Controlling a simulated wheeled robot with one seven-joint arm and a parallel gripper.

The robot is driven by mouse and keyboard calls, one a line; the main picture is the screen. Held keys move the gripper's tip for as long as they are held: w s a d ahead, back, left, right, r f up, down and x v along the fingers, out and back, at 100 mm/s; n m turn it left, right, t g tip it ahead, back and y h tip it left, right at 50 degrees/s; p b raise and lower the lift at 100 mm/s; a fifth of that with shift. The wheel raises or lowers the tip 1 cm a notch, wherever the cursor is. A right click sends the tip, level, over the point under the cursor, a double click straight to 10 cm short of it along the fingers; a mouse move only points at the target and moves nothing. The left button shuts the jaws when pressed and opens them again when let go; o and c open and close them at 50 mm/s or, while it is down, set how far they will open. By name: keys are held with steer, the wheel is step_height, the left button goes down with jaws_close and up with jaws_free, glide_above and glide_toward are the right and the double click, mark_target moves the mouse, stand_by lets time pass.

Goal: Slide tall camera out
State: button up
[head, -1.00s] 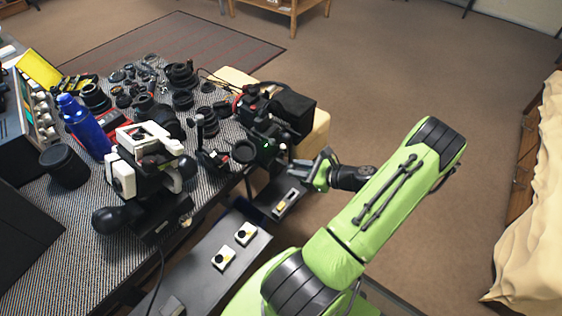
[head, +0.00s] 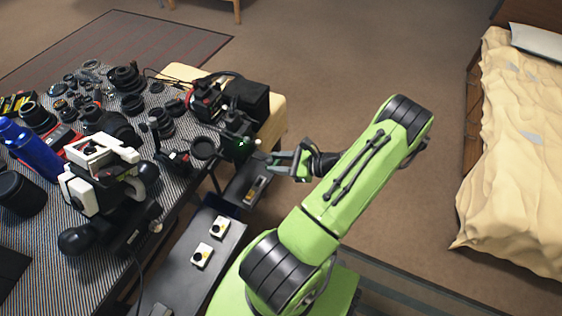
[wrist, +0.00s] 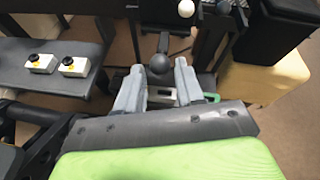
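A black camera-like apparatus (head: 238,140) with a small green light stands at the table's right end. I cannot tell for certain whether it is the tall camera. My gripper (head: 274,160) is just right of it, above the floor side of the table edge. In the wrist view my gripper (wrist: 158,80) is open, its two grey fingers apart. A dark round knob (wrist: 158,64) shows between and just beyond the fingertips. I cannot tell whether the fingers touch it. A pale ball (wrist: 186,8) sits farther off at the top.
A black boxy unit (head: 248,99) stands behind the apparatus beside a cream block (head: 277,112). A low dark shelf (head: 190,285) carries two small white boxes with black knobs. Lens parts crowd the striped tabletop (head: 190,190). Floor (head: 370,60) is clear to the right.

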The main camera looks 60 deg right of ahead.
steer(key=p+v, duration=0.3)
steer(key=v, duration=1.3)
steer(key=shift+p, duration=0.3)
steer(key=shift+w, duration=0.15)
